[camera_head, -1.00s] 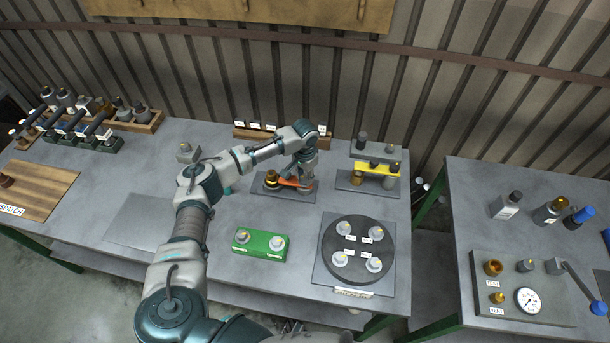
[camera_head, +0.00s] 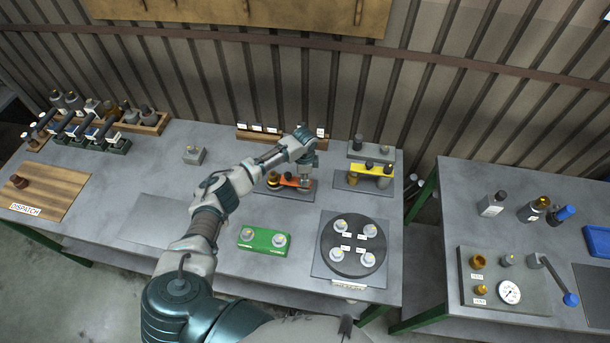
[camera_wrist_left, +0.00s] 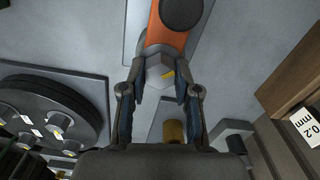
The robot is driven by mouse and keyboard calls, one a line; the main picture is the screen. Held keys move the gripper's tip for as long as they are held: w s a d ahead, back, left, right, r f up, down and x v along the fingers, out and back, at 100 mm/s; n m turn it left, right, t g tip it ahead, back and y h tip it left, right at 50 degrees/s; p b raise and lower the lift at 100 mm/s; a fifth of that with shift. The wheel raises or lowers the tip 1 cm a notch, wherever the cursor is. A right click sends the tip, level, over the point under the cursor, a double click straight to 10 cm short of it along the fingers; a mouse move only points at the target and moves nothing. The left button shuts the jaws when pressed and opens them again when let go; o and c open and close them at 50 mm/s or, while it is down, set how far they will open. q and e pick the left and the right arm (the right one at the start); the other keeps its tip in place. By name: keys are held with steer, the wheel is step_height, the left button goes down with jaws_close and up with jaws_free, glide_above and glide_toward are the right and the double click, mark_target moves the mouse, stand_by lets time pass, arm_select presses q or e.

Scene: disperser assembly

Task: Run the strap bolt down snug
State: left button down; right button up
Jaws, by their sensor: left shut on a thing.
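My left gripper (camera_wrist_left: 160,88) is shut on the head, one finger on each side. In the head view my left gripper (camera_head: 306,180) is over the right end of the orange strap (camera_head: 287,181), which lies on a dark fixture plate (camera_head: 271,191). The gripper hides the bolt there. How deep the bolt sits cannot be told. My right gripper is not in view.
A second fixture with a yellow strap (camera_head: 372,168) stands close on the right. A green block (camera_head: 263,240) and a round dark turntable (camera_head: 353,262) are nearer the front. A label rail (camera_head: 275,133) runs behind. The bench left of the fixture is mostly clear.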

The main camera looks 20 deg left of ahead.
arm_select(q)
steer(key=m, duration=0.5)
steer(key=shift+s+m+p, duration=0.1)
steer(key=shift+m+p, duration=0.2)
steer(key=shift+p, duration=0.1)
steer(key=shift+m, duration=2.1)
steer(key=c, duration=1.1)
jaws_free()
steer(key=shift+o, duration=1.3)
steer(key=shift+a, duration=0.1)
step_height(320, 180, up, 12)
steer(key=shift+w, duration=0.25)
